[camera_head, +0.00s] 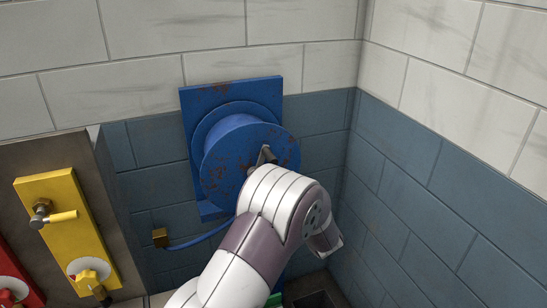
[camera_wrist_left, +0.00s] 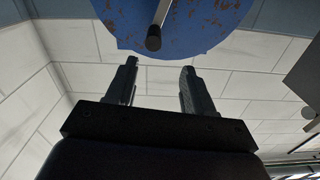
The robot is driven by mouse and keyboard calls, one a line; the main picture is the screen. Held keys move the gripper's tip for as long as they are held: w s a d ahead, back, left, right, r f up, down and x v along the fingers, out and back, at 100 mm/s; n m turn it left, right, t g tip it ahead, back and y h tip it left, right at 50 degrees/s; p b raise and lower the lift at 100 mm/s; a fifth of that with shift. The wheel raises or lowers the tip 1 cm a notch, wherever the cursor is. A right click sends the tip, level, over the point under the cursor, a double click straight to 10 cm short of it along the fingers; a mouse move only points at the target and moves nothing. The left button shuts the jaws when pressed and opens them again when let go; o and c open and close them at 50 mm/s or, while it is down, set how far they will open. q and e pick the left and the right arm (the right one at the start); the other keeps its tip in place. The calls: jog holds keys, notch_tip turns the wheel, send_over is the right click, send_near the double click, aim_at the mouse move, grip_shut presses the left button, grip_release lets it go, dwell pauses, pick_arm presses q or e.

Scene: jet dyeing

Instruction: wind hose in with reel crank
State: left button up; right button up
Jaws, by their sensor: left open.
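The blue hose reel (camera_head: 240,150) is mounted on the tiled wall; its rust-flecked disc also shows in the left wrist view (camera_wrist_left: 205,25). The metal crank (camera_head: 265,155) sits at the disc's front, partly hidden by my left arm. In the left wrist view the crank's dark handle (camera_wrist_left: 153,39) points toward the gripper. My left gripper (camera_wrist_left: 158,82) is open and empty, with the handle beyond its fingertips, nearer the left finger, apart from both. The blue hose (camera_head: 205,241) hangs below the reel with a brass end piece (camera_head: 160,237).
A yellow panel (camera_head: 62,215) with a lever and a knob stands at the left, with a red panel (camera_head: 12,285) beside it. The wall corner (camera_head: 350,130) is close on the right. A dark opening (camera_head: 315,298) lies at the bottom.

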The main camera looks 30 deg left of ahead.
aim_at(271, 159)
pick_arm(q)
jog(key=x, duration=0.2)
jog(key=p+x, duration=0.1)
jog(key=x, duration=0.2)
jog(key=w+d+p+x, duration=0.1)
jog(key=x, duration=0.2)
jog(key=shift+w+a+f, duration=0.1)
jog(key=shift+w+f, duration=0.05)
jog(key=shift+w, duration=0.1)
jog(key=a, duration=0.1)
jog(key=w+a+p, duration=0.1)
jog(key=shift+a, duration=0.35)
jog(key=shift+w+f, duration=0.1)
jog(key=shift+w, duration=0.3)
jog(key=shift+s, duration=0.1)
grip_shut()
pick_arm(e)
jog(key=r, duration=0.3)
jog(key=shift+w+d, duration=0.25)
jog(key=shift+w, duration=0.15)
